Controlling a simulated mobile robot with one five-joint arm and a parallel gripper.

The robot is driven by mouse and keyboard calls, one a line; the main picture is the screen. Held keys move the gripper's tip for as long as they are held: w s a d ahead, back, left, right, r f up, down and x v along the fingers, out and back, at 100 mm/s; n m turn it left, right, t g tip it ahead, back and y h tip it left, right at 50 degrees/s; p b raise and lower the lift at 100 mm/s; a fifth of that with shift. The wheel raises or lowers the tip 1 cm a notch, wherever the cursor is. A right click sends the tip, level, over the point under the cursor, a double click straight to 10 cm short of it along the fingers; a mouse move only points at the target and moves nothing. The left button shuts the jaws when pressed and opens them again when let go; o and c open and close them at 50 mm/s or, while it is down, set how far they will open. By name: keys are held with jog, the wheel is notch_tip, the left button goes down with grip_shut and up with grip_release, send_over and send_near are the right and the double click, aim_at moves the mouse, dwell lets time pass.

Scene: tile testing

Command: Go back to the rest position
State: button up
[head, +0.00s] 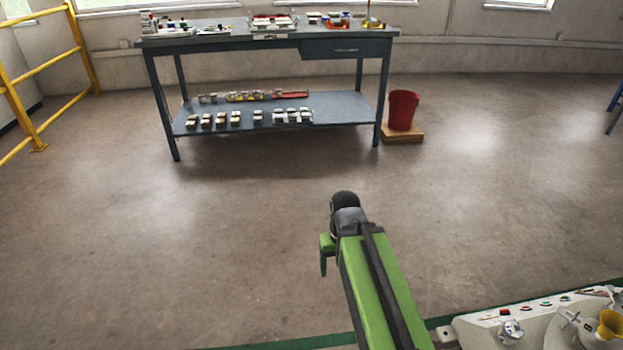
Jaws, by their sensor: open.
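My green and black arm reaches up from the lower middle of the head view and ends in a dark rounded joint above the bare floor. A short green part hangs at the left side of that joint. My gripper's fingers do not show in this view; the arm may hide them. No held object is visible.
A blue-grey workbench (270,40) with small items on its top and lower shelf stands ahead. A red bucket (403,110) sits on a wooden base (403,138) beside it. A yellow railing (42,70) is at left. A white machine (475,335) stands at lower right. The floor between is clear.

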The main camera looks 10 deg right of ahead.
notch_tip(320, 180, up, 36)
jog(key=p, duration=3.4)
jog(key=shift+r+p, duration=0.25)
jog(key=shift+p, duration=0.05)
jog(key=shift+a, duration=0.1)
